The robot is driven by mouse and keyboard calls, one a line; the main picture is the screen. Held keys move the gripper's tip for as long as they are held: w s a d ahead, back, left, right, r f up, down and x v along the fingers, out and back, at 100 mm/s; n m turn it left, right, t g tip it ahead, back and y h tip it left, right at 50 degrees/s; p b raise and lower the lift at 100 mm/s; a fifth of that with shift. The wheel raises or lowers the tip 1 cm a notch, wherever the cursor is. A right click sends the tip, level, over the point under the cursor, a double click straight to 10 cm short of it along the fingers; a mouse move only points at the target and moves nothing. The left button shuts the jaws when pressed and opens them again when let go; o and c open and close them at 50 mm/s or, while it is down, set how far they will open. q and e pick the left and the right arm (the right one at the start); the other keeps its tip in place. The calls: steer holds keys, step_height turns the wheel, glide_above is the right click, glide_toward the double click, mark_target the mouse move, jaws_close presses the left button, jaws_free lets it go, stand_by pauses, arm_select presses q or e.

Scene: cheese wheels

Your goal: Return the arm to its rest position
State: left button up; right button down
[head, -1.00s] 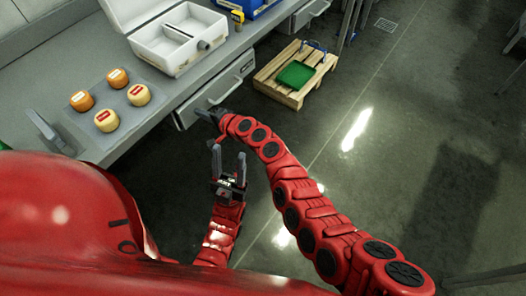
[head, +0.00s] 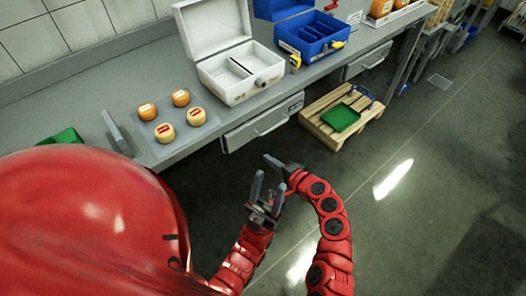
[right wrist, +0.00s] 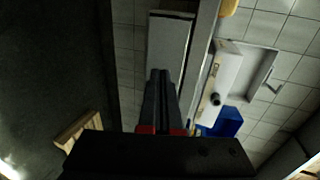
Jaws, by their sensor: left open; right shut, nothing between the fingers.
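My right gripper (head: 270,160) is at the end of the curved red arm, in front of the counter and over the floor. Its fingers are shut with nothing between them, as the right wrist view also shows (right wrist: 160,75). It is apart from the grey drawer (head: 262,124) under the counter. My left gripper (head: 268,182) is just below it in the head view, open and empty, fingers pointing up. The two grippers appear close together; whether they touch I cannot tell.
The counter (head: 95,90) holds a mat with several cheese wheels (head: 167,132), an open white case (head: 240,78) and an open blue case (head: 312,38). A wooden pallet (head: 322,128) with a green tray (head: 341,118) stands on the floor.

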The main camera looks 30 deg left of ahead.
steer(key=shift+s+d, duration=0.1)
steer(key=shift+d, duration=0.15)
